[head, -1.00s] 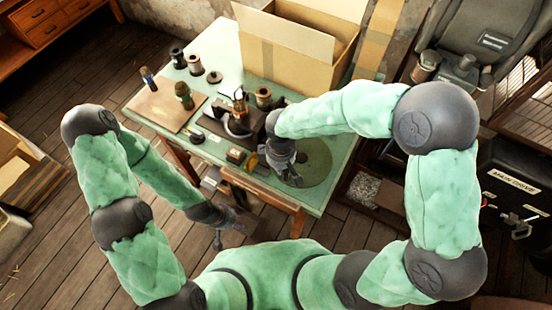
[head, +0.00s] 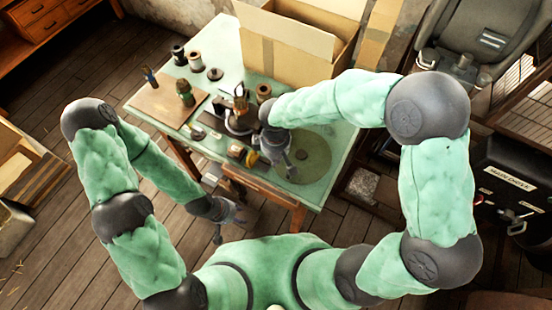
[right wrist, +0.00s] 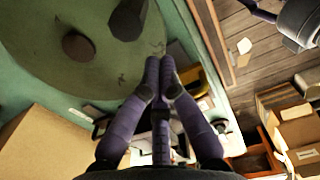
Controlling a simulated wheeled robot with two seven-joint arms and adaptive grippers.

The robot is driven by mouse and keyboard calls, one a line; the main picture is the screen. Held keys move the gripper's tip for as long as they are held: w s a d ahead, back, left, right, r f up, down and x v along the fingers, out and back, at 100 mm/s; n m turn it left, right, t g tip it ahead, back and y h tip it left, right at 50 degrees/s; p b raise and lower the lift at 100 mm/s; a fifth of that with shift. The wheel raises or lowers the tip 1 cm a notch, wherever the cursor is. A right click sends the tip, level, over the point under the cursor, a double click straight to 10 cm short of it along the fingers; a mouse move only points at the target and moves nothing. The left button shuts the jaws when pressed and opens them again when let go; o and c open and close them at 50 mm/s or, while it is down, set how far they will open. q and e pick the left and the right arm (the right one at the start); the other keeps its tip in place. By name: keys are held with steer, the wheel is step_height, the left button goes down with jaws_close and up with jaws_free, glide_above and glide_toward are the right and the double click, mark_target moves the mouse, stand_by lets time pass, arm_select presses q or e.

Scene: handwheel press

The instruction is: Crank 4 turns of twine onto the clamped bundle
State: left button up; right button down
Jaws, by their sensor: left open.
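A round green disc (head: 318,160) lies at the table's right front; a dark round knob (right wrist: 78,45) stands near its middle in the right wrist view. A dark grey upright peg (right wrist: 130,20), perhaps the crank handle, stands on the same disc. My right gripper (right wrist: 159,60) is over the disc's edge, its fingertips together with nothing seen between them, a little short of the peg. It shows from above in the head view (head: 290,172). A dark clamp fixture (head: 238,122) with a brownish bundle (head: 240,97) stands left of the disc. My left gripper (head: 240,213) is open, below the table's front edge.
A large open cardboard box (head: 290,45) stands at the table's back. Several spools, one at the back left (head: 178,55), and a brown board (head: 165,103) are on the left. A yellow and black item (head: 240,154) lies near the front edge, close to my right gripper.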

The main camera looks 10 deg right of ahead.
step_height(320, 180, up, 6)
steer(key=p, duration=0.4)
steer(key=shift+f, duration=0.1)
stand_by(0.4)
